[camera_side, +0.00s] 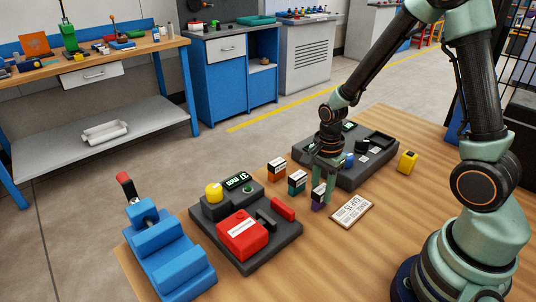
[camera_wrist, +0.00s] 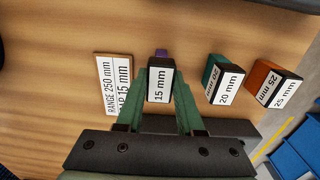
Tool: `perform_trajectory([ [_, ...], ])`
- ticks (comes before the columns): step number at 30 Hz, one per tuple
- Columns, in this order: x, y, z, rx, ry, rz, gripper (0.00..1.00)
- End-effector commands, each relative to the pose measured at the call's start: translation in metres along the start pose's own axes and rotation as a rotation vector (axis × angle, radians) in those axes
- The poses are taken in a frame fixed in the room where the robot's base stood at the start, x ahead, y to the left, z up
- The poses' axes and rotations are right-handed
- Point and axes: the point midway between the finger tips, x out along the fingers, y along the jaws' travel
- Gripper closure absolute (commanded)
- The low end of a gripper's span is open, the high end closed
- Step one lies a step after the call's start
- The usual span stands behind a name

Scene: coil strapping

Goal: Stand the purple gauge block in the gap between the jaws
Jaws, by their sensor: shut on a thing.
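The purple gauge block (camera_side: 318,197) has a black top and a white label; in the wrist view its label (camera_wrist: 160,85) reads 15 mm. My gripper (camera_side: 324,183) is shut on it, with a green finger on each side in the wrist view. The block is upright at the wooden table; whether its foot touches the wood is unclear. A dark fixture (camera_side: 286,238) to the left carries a red block (camera_side: 242,234), a dark upright plate (camera_side: 266,220) and a red bar (camera_side: 283,208). I cannot tell which parts form the jaws.
A teal block (camera_side: 297,182) marked 20 mm and an orange block (camera_side: 276,169) marked 25 mm stand nearby. A card (camera_side: 352,210) lies close to the right. A blue vise-like device (camera_side: 165,257), dark tray (camera_side: 380,146) and yellow block (camera_side: 407,162) are also on the table.

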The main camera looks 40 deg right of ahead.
Motion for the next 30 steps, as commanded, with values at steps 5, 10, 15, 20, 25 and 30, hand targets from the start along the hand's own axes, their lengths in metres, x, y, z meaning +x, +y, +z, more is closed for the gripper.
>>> perform_trajectory([
  [5,0.000,0.000,0.000,0.000,0.000,-0.001,1.00],
  [10,0.003,0.000,0.000,0.000,0.000,0.001,1.00],
  [15,0.004,0.000,0.000,0.000,0.000,0.000,0.34],
  [20,0.004,0.000,0.000,0.000,0.000,0.000,0.34],
  [25,0.002,-0.001,0.000,0.000,0.000,-0.001,0.34],
  [30,-0.014,-0.002,0.000,0.000,0.001,-0.005,0.34],
])
